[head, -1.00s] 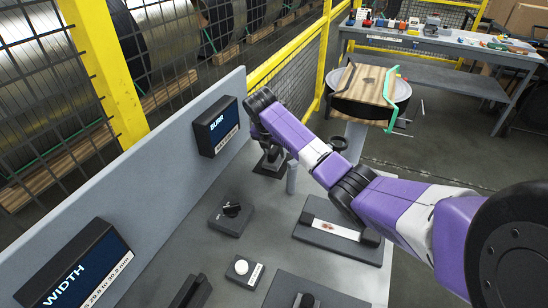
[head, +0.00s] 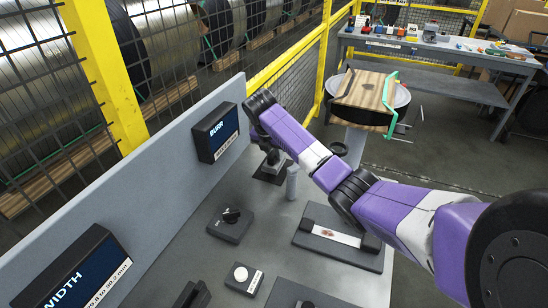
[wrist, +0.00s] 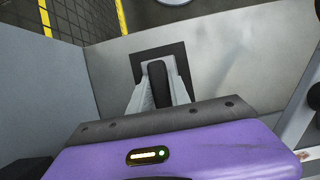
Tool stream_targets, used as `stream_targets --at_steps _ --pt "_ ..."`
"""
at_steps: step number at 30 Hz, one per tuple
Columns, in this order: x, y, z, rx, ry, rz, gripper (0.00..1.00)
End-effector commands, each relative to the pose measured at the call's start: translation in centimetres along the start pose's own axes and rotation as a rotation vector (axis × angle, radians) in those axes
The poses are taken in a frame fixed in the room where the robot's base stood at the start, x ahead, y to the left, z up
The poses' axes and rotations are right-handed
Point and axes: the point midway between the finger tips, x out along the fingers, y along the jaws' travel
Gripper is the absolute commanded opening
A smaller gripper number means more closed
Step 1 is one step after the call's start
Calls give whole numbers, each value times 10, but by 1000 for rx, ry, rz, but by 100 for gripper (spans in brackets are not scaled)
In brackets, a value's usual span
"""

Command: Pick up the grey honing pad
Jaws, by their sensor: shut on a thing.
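My gripper (wrist: 160,94) is shut on a dark grey, rounded block, the grey honing pad (wrist: 158,82), which stands between the two pale fingers in the wrist view. Behind it is a dark square base (wrist: 177,53) on the grey bench top. I cannot tell whether the pad is clear of this base. In the head view my gripper (head: 271,160) points down over the same base (head: 268,174), below the BURR display. The pad is mostly hidden there by the gripper and arm.
The BURR display (head: 216,133) is on the upright panel just left of my arm. A short grey post (head: 292,182) stands close right of the gripper. A tray with a white strip (head: 338,236) and a dark block with a knob (head: 230,225) lie nearer.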

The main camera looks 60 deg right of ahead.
Motion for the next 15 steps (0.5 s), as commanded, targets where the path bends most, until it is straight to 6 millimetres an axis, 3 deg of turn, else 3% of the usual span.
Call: stream_targets --at_steps 5,15 --pt "-29 1 13 2 -4 5 0" --pt "-117 2 49 0 -6 5 0"
